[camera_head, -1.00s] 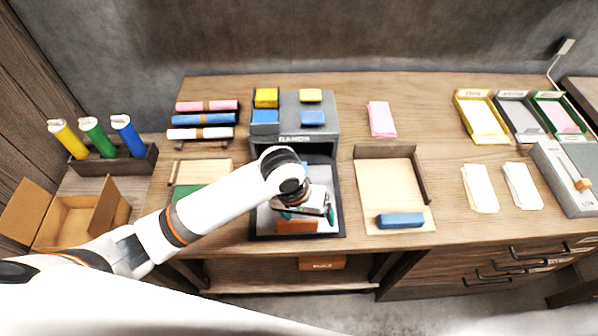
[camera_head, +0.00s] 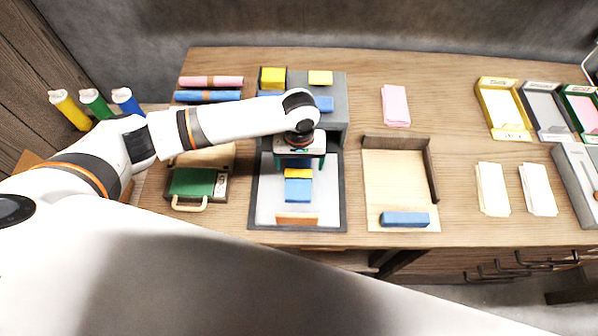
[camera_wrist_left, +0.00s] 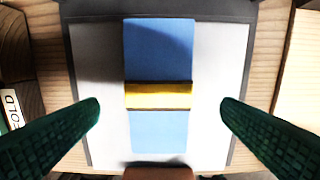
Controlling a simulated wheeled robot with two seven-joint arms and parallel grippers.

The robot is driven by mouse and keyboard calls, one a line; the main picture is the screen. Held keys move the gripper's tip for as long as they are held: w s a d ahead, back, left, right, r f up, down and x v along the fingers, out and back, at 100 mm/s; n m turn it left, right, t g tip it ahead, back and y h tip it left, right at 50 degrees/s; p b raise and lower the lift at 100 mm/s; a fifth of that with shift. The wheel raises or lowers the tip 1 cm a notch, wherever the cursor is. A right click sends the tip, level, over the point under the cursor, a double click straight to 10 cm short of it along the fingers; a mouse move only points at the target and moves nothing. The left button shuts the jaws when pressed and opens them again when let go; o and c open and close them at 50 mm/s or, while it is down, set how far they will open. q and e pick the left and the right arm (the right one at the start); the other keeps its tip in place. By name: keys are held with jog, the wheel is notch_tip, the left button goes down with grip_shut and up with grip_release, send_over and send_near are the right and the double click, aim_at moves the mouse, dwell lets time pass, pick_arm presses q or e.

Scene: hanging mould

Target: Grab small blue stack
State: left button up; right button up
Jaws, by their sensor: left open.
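A blue stack (camera_head: 298,190) with a yellow band (camera_head: 298,173) across it lies in the dark-rimmed grey tray (camera_head: 334,205). In the left wrist view the blue stack (camera_wrist_left: 158,48) runs lengthwise between my fingers, with the yellow band (camera_wrist_left: 158,95) around its middle. My left gripper (camera_head: 300,163) is over the back part of the tray and hides part of the stack. In the wrist view its green fingers (camera_wrist_left: 160,108) are spread wide, one on each side of the stack, not touching it. My right gripper is not in view.
A grey holder (camera_head: 338,100) with blue and yellow pieces stands behind the tray, partly hidden by my left arm. An orange-brown block (camera_head: 297,219) sits at the tray's front. Right of it is a wooden tray (camera_head: 395,178) with a blue block (camera_head: 404,219).

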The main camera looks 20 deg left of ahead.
aim_at(298, 173)
pick_arm(q)
notch_tip(298, 173, down, 4)
jog(key=shift+a+f+p, duration=0.1)
jog(key=shift+f+p, duration=0.05)
jog(key=shift+p, duration=0.45)
jog(key=shift+f, duration=0.4)
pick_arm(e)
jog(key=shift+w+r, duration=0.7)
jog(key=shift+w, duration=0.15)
pick_arm(q)
jog(key=c, duration=1.1)
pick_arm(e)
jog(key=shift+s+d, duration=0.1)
